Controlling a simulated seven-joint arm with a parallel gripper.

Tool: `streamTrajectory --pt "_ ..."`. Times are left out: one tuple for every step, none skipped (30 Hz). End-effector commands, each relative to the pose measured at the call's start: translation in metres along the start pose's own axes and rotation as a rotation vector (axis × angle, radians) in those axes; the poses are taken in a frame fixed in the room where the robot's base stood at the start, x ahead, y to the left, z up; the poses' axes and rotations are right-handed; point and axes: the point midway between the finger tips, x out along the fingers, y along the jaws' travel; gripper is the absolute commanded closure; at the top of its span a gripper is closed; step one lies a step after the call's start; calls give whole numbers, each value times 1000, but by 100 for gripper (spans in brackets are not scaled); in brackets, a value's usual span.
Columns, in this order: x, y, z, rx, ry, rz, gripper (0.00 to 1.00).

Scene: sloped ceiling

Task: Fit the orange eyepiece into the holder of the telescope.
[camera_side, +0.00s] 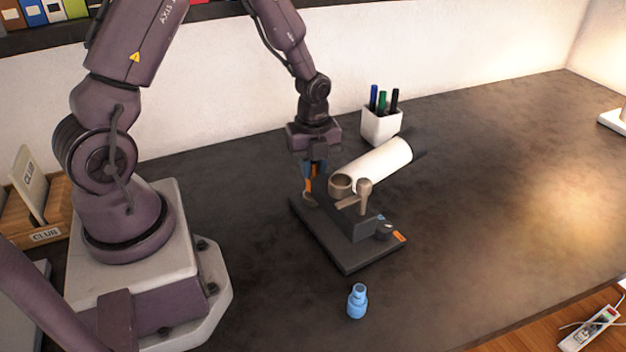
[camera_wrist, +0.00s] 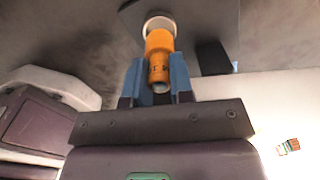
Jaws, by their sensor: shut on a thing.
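My gripper (camera_side: 313,178) is shut on the orange eyepiece (camera_wrist: 160,50), which points downward between its blue fingertips; the gripper also shows in the wrist view (camera_wrist: 158,82). In the side view the orange eyepiece (camera_side: 309,185) is partly hidden by the fingers. It is at the far left end of a dark stand (camera_side: 345,255), above a small brownish round part (camera_side: 309,199). In the wrist view a pale ring (camera_wrist: 161,21) shows at the eyepiece's far end; I cannot tell whether they touch. The stand carries a bronze ring (camera_side: 341,183) and a bronze knobbed part (camera_side: 364,189).
A white cup (camera_side: 381,126) with pens stands farther back. A small blue piece (camera_side: 357,301) stands in front of the stand. The dark tabletop (camera_side: 490,190) is clear to the right.

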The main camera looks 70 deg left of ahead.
Motion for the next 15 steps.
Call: streamTrajectory --pt "8 1 0 0 1 4 100" --pt "13 1 0 0 2 4 100" --pt "18 0 -1 0 2 4 100" --pt "23 0 -1 0 2 3 100" --pt "26 0 -1 0 2 3 100" --pt "29 0 0 -1 1 3 100" --pt "31 0 0 -2 1 2 100" --pt "32 0 0 -2 0 1 100" --pt "32 0 0 -2 -1 0 100" --pt "32 0 0 -2 -1 0 100" --pt "32 0 0 -2 -1 -1 100" --pt "32 0 0 -2 -1 -1 100" --pt "32 0 0 -2 -1 0 100" --pt "32 0 0 -2 -1 0 100" --pt "32 0 0 -2 -1 0 100"
